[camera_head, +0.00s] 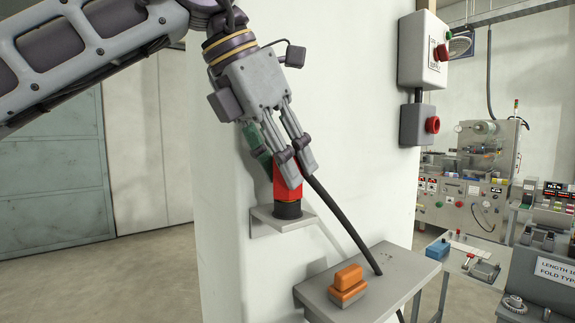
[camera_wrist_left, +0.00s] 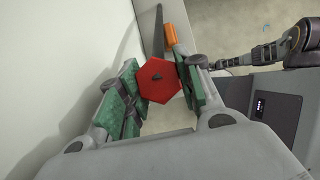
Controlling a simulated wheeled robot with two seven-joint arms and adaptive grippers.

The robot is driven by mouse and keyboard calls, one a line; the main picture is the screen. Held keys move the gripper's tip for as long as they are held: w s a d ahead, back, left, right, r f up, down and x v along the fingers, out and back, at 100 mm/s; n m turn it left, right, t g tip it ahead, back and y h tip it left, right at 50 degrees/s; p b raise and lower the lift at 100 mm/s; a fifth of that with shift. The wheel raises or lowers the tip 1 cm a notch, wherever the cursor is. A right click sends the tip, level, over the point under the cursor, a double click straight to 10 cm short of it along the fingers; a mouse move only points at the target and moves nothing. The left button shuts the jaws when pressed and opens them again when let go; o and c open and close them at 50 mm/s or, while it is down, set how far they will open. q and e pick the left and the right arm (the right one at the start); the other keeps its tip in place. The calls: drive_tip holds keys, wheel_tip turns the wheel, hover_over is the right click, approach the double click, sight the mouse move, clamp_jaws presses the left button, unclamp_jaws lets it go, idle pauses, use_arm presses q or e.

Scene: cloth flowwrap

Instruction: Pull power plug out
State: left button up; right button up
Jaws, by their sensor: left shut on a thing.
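The red plug (camera_head: 287,186) stands upright, directly above a round black socket (camera_head: 288,210) on a small grey wall bracket (camera_head: 270,220). I see no gap between red and black. My left gripper (camera_head: 290,170) reaches down from the upper left and is shut on the red plug. In the left wrist view, the plug's red six-sided top (camera_wrist_left: 158,80) sits between the green-padded fingers (camera_wrist_left: 160,88), with a small dark spot at its middle. The socket is hidden there. A black cable (camera_head: 340,223) runs from beside the fingertips down to the grey shelf. My right gripper does not show.
The white pillar (camera_head: 225,260) stands close behind the bracket. A grey shelf (camera_head: 395,285) at the lower right carries an orange-and-grey block (camera_head: 347,285). Control boxes with red buttons (camera_head: 423,50) hang on the pillar's right side. Machinery (camera_head: 470,175) stands farther right.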

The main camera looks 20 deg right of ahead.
use_arm(q)
drive_tip(key=shift+r, duration=0.3)
drive_tip(key=shift+r+p, duration=1.25)
drive_tip(key=shift+p, duration=0.05)
drive_tip(key=shift+r+p, duration=0.65)
drive_tip(key=shift+r, duration=0.1)
drive_tip(key=shift+r+p, duration=0.3)
drive_tip(key=shift+r, duration=0.05)
